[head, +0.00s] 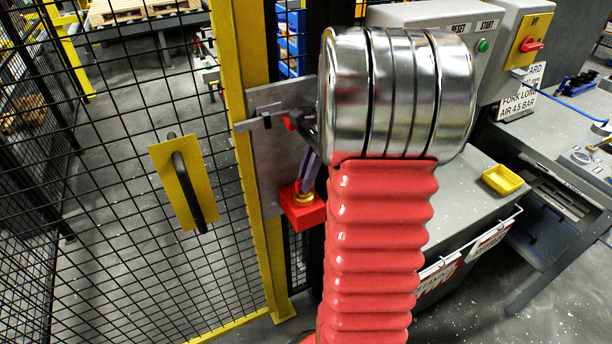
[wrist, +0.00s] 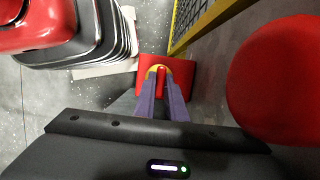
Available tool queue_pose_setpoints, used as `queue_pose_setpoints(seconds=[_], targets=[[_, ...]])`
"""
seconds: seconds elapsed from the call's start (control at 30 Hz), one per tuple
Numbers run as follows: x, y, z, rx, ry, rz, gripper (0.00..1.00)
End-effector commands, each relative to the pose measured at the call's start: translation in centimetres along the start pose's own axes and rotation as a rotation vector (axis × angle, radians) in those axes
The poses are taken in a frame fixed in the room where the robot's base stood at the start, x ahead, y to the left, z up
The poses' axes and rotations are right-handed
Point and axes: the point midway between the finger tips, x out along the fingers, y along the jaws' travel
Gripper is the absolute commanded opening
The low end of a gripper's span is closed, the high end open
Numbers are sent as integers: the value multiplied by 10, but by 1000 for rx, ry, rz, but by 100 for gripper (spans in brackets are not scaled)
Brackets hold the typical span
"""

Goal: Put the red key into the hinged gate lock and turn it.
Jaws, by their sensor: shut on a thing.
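The red lock box (head: 302,213) with a brass-yellow collar sits low beside the yellow gate post, partly behind my arm. In the wrist view the red box (wrist: 186,78) lies straight ahead, with the collar on its face. My gripper (head: 308,182) has purple fingers and reaches down to the collar. In the wrist view my gripper (wrist: 162,86) is shut on the red key (wrist: 161,78), of which a small part shows between the fingertips. The key is at the collar. I cannot tell how deep it sits or whether it is turned.
The yellow post (head: 245,120) and black mesh gate with a yellow handle plate (head: 183,182) stand to the left. A metal plate (head: 266,95) with a bolt and red knob is above the lock. A bench (head: 460,190) with a yellow tray (head: 503,180) stands right.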

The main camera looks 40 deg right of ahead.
Motion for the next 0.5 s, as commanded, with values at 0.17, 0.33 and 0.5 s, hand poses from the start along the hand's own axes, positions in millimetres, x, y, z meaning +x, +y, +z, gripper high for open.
queue_pose_setpoints(seconds=[0.17, 0.33, 0.5], targets=[[3, 0, -1, 0, 0, 0, 0], [4, 0, -1, 0, 0, 0, 17], [4, 0, -1, 0, 0, 0, 29]])
